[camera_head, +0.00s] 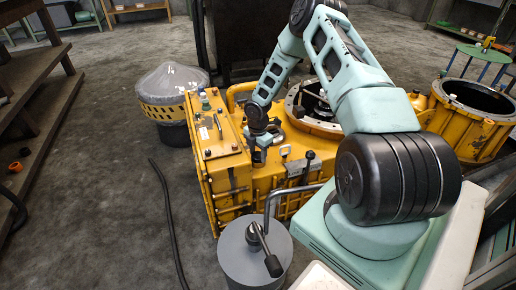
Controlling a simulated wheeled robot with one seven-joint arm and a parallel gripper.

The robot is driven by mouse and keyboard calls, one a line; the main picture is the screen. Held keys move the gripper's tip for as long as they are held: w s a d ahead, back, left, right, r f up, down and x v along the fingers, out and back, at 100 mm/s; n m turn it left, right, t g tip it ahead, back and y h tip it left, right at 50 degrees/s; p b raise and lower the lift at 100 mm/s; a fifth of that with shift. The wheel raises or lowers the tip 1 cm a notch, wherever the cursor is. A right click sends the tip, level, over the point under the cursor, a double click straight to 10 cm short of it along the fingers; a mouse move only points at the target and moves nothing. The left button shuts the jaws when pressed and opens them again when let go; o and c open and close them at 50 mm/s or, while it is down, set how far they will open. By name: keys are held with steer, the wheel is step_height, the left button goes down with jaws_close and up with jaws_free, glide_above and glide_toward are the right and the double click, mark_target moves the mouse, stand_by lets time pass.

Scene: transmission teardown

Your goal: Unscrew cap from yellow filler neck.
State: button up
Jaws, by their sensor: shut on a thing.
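The yellow transmission housing (232,182) stands on the floor in the middle of the head view. My gripper (258,161) points down at its top face, near the front edge and right of the raised cover plate. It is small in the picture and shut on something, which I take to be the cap. The fingers and wrist hide the cap and the filler neck, so I cannot tell whether the cap is still seated on the neck.
A grey drum (240,262) with a black-handled crank stands in front of the housing. A wrapped cone (172,80) sits at the back left. Another open yellow housing (447,125) is at the right. A dark hose (169,215) lies on clear floor at the left.

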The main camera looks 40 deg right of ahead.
stand_by(0.3)
steer(key=shift+r+n+p, duration=0.25)
steer(key=shift+n+p, duration=0.3)
steer(key=shift+n, duration=0.15)
steer(key=n+p, duration=0.1)
steer(key=n, duration=0.1)
steer(key=shift+n+p, duration=0.4)
steer(key=shift+f+n, duration=0.15)
steer(key=shift+n, duration=0.25)
jaws_close()
steer(key=shift+f+n, duration=0.15)
steer(key=shift+n, duration=0.15)
steer(key=shift+a, duration=0.1)
